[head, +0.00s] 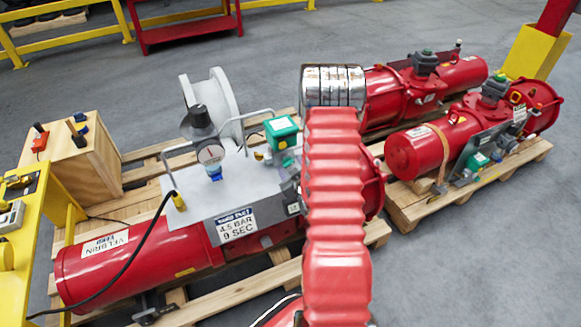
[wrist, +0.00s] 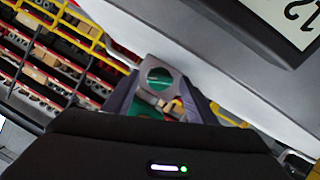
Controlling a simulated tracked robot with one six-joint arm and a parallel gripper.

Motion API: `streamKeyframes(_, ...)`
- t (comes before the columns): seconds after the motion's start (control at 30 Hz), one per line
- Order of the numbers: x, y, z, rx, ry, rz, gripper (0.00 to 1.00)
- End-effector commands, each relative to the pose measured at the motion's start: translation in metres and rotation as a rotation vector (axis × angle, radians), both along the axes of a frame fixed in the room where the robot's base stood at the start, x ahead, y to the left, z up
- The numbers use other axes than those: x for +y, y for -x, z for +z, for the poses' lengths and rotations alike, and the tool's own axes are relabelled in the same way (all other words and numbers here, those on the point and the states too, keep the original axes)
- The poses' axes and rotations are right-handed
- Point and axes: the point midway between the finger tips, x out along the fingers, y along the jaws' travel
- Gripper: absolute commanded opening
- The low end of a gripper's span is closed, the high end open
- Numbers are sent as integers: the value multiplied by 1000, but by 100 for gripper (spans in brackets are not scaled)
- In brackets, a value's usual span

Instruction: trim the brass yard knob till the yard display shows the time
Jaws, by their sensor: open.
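My gripper (wrist: 160,108) shows in the wrist view with its two dark fingers apart. Between them is a grey plate with a round hole (wrist: 160,76), green behind it, and a small brass-coloured piece (wrist: 176,106), possibly the brass knob; I cannot tell whether the fingers touch it. A dark-framed display (wrist: 285,20), partly cut off, shows what looks like "12", tilted. A small brass fitting (head: 259,156) sits left of a green box (head: 281,132). My arm hides part of this area.
A pressure gauge (head: 211,154) and grey bent handles stand on the near actuator's grey top. A black cable (head: 128,262) runs across it. More red actuators (head: 432,149) lie on pallets at right. A wooden box (head: 75,157) and yellow stand (head: 30,240) are at left.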

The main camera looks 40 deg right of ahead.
Motion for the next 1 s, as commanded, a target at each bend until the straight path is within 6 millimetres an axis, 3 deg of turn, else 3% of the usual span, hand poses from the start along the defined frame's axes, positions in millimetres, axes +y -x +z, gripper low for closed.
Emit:
streamKeyframes(0.3,-1,-2,-1,-1,0,0,51)
streamKeyframes(0.87,0,-2,-1,-1,0,1,12)
streamKeyframes(1.0,0,-2,-1,1,4,2,10)
